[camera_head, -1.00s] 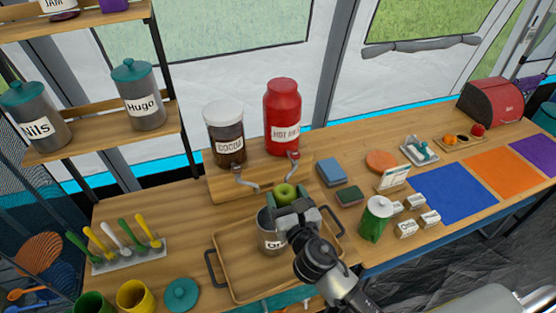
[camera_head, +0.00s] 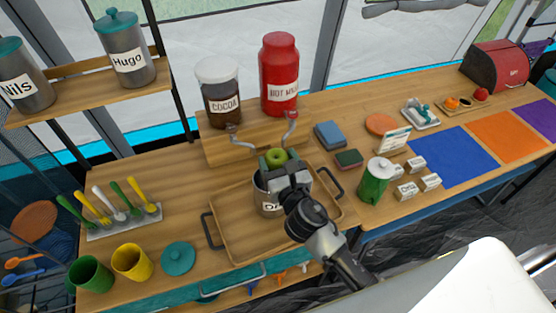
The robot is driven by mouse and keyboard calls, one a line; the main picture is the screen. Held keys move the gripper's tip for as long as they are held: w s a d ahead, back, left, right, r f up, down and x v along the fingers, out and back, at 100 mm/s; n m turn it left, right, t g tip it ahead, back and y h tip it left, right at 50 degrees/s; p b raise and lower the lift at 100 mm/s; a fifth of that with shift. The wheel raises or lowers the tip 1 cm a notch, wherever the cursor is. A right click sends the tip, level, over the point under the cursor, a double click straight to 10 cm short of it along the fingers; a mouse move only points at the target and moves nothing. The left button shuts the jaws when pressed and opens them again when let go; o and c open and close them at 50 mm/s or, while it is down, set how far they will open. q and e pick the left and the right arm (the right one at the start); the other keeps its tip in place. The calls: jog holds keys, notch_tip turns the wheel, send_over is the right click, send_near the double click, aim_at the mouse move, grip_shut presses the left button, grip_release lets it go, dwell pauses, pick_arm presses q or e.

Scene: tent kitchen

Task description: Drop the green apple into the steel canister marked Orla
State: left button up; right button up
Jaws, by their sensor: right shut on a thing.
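The green apple (camera_head: 276,156) shows at the tips of my right gripper (camera_head: 275,161), which is shut on it. The apple is above the steel canister (camera_head: 268,206), near its far rim in the picture; the gripper hides most of the opening. The canister's label is partly hidden, with only its first letters showing. It stands upright on a wooden tray (camera_head: 234,247) with dark handles. My left gripper is not in view.
Cocoa (camera_head: 221,95) and hot milk (camera_head: 279,75) dispensers stand behind the tray on a wooden stand. A teal lid (camera_head: 178,257) and yellow cup (camera_head: 132,262) are at left. Canisters Nils (camera_head: 22,82) and Hugo (camera_head: 126,52) sit on a shelf.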

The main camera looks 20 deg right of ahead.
jog(key=o, duration=1)
jog(key=shift+o, duration=0.2)
jog(key=s+b, duration=0.2)
jog(key=s, duration=0.9)
jog(key=shift+d, duration=0.2)
jog(key=shift+w, duration=0.1)
